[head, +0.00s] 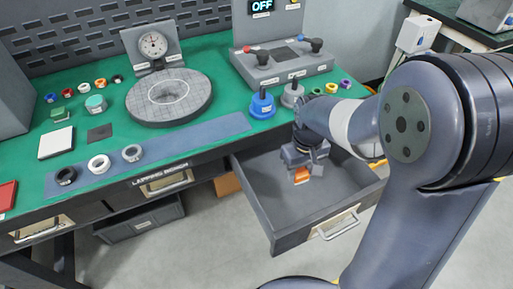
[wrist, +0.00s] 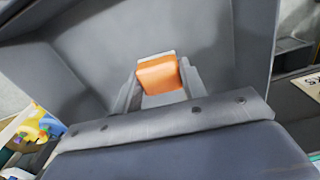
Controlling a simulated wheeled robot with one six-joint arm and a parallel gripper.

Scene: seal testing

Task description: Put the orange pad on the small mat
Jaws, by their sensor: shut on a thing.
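The orange pad (wrist: 158,74) is held between the two fingers of my gripper (wrist: 160,88) in the wrist view. A pale layer shows along its far edge. In the head view my gripper (head: 303,168) points down at the open drawer (head: 268,200), and the orange pad (head: 301,176) shows at its fingertips. I cannot tell whether the pad touches the drawer floor. A small dark grey square (head: 100,133), which looks like the small mat, lies flat on the green bench top at the left, far from my gripper. Nothing lies on it.
A white square (head: 56,142) lies left of the dark square. A round grey plate (head: 170,97) stands to its right. Several rings sit on and near a long blue-grey strip (head: 190,140). Blue (head: 262,104) and grey knobbed pieces stand behind the drawer, whose walls surround my gripper.

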